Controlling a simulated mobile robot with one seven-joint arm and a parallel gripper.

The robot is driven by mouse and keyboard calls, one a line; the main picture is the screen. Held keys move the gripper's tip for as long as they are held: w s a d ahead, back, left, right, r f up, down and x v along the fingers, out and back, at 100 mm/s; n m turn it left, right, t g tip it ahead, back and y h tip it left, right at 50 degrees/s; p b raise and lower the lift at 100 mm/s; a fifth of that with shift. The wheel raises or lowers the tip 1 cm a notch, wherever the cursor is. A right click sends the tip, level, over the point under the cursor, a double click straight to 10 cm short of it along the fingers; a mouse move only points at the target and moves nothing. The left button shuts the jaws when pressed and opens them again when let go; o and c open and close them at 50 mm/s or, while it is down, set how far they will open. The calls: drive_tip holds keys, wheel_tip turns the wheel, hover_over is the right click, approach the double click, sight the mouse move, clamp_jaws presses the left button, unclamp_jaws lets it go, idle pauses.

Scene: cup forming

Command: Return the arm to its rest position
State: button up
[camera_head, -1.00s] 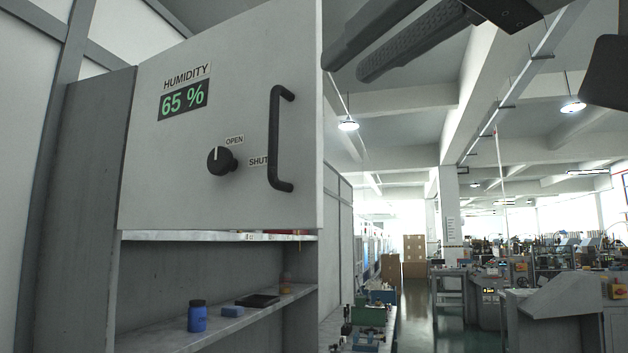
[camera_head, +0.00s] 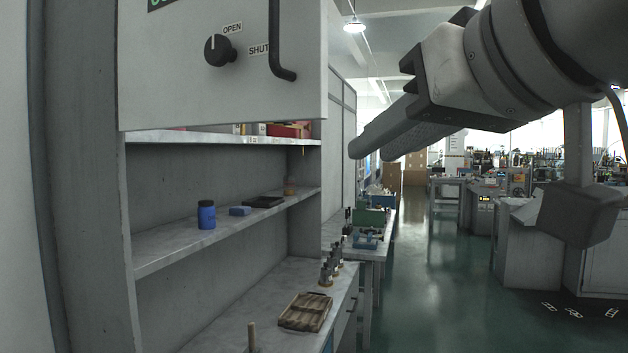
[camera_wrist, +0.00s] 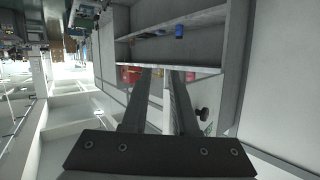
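My gripper (camera_head: 371,153) is in the upper middle of the head view, to the right of the cabinet door (camera_head: 225,100). Its two long dark fingers point left and slightly down. In the wrist view, my gripper (camera_wrist: 162,71) shows a clear gap between its fingers. It is open, with nothing between them. The fingers touch nothing that I can see. My arm comes in from the upper right of the head view.
The door has a black handle (camera_head: 275,45) and a knob (camera_head: 217,50). A wooden tray (camera_head: 305,312) lies on the counter. The green aisle floor (camera_head: 430,290) is clear.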

drive_tip(key=s+d+f+m+g+h, duration=0.1)
drive_tip(key=d+f+g, duration=0.1)
drive_tip(key=f, duration=1)
drive_tip(key=s+d+f+m+g+h, duration=0.1)
drive_tip(key=d+f+g+h, duration=0.1)
drive_tip(key=f, duration=0.9)
drive_tip(key=s+d+f+m+g+h+p, duration=0.1)
drive_tip(key=d+f+g+h, duration=0.1)
drive_tip(key=f, duration=1)
drive_tip(key=shift+d+f+g, duration=0.3)
drive_tip(key=shift+d+g, duration=0.5)
drive_tip(key=shift+d, duration=0.1)
drive_tip(key=shift+f, duration=0.1)
